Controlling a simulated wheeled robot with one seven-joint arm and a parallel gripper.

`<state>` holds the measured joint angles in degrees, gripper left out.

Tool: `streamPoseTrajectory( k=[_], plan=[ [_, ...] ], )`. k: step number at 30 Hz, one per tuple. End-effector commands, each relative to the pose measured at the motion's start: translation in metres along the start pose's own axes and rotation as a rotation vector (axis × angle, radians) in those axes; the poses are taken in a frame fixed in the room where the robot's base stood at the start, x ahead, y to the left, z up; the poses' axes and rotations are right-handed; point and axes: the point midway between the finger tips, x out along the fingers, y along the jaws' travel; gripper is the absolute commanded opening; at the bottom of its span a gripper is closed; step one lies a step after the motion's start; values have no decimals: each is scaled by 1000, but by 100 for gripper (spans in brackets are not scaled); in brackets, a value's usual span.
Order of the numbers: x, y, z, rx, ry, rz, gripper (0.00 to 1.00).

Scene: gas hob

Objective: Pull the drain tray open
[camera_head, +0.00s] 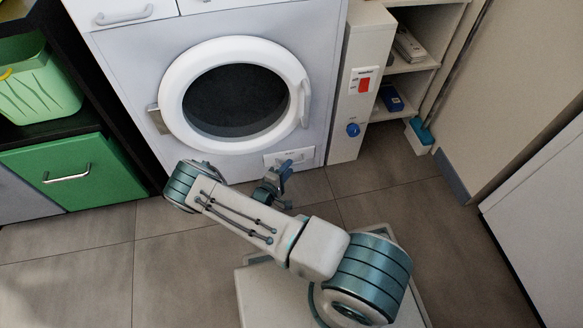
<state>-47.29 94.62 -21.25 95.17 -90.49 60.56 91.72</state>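The drain tray (289,157) is a small white panel with a darker slot, low on the right of the front-loading washing machine (130,62). It looks flush with the machine's front. My gripper (284,182) is just in front of the panel and overlaps its lower edge in the picture. A blue part of the gripper points up toward the panel. I cannot tell whether it touches the tray or how far apart the fingers are. My arm hides part of the floor and the machine's lower left edge.
The round door (171,98) of the machine is closed above the tray. A white column with a red switch (365,84) and a blue knob (352,130) stands at right, beside open shelves. A green drawer (110,172) is at left. Tiled floor (70,262) is clear in front.

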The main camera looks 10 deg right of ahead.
Motion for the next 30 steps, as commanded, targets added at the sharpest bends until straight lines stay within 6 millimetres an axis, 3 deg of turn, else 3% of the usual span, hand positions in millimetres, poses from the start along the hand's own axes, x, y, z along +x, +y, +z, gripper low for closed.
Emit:
streamPoseTrajectory(
  k=[6, 17, 21, 30],
  plan=[
    [26, -2, 0, 1, -2, 0, 33],
    [32, 0, 0, 0, 0, 0, 33],
    [32, 0, 0, 0, -1, 0, 0],
    [24, 1, 7, -3, 0, -2, 0]
  ],
)
